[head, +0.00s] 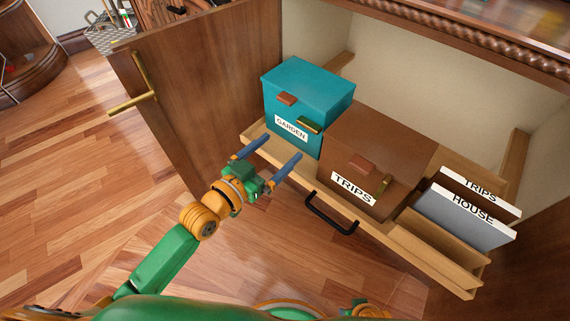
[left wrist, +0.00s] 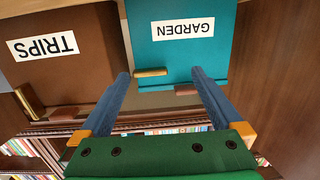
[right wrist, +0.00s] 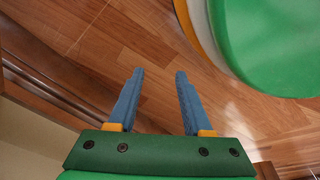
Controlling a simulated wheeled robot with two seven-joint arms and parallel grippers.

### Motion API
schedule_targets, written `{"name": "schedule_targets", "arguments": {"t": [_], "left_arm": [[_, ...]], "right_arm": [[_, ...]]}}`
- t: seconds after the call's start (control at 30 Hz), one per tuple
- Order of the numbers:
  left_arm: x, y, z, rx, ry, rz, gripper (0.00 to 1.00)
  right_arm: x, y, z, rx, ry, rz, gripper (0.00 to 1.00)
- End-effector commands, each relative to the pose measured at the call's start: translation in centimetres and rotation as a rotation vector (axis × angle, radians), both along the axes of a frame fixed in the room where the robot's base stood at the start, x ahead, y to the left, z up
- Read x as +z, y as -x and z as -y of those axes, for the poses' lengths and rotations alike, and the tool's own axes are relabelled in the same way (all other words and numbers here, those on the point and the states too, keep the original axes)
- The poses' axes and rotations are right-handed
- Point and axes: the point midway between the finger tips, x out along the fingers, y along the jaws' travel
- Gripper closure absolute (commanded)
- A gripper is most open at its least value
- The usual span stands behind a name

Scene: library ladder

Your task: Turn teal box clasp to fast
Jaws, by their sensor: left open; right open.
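The teal box (head: 303,92), labelled GARDEN, stands at the left end of the pull-out tray. Its brass clasp (head: 309,124) lies level along the front lid edge, right of a red-brown tab (head: 287,98). The left wrist view shows the box upside down, with the clasp (left wrist: 150,71) and tab (left wrist: 187,90) between my finger lines. My left gripper (head: 284,146) is open and empty, in front of and below the box's front, apart from the clasp. My right gripper (right wrist: 158,72) is open and empty above the wooden floor.
A brown TRIPS box (head: 385,140) stands right of the teal box; its brass clasp (head: 384,184) stands upright. TRIPS and HOUSE folders (head: 462,216) fill the tray's right end. A black handle (head: 331,213) juts from the tray front. An open cabinet door (head: 200,95) stands at left.

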Motion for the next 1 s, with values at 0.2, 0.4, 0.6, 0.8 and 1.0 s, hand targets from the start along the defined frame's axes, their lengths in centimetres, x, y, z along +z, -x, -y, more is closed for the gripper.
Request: {"name": "schedule_targets", "arguments": {"t": [0.2,0.4,0.6,0.8,1.0], "left_arm": [[2.0,0.0,2.4,-0.066,0.047,0.087,0.0],[2.0,-3.3,4.8,-0.065,0.046,0.084,0.0],[2.1,-4.7,5.8,-0.064,0.044,0.082,0.0],[2.1,-4.8,5.8,-0.063,0.043,0.081,0.03],[2.1,-4.7,5.8,-0.063,0.043,0.081,0.57]], "right_arm": [[-1.4,-1.0,-0.2,-0.004,-0.003,0.012,0.5],[0.1,-2.7,-0.6,-0.007,-0.008,0.027,0.5],[1.3,-3.4,-0.8,-0.009,-0.011,0.033,0.5],[1.3,-3.4,-0.8,-0.009,-0.011,0.032,0.5],[1.3,-3.4,-0.8,-0.009,-0.011,0.032,0.5]]}}
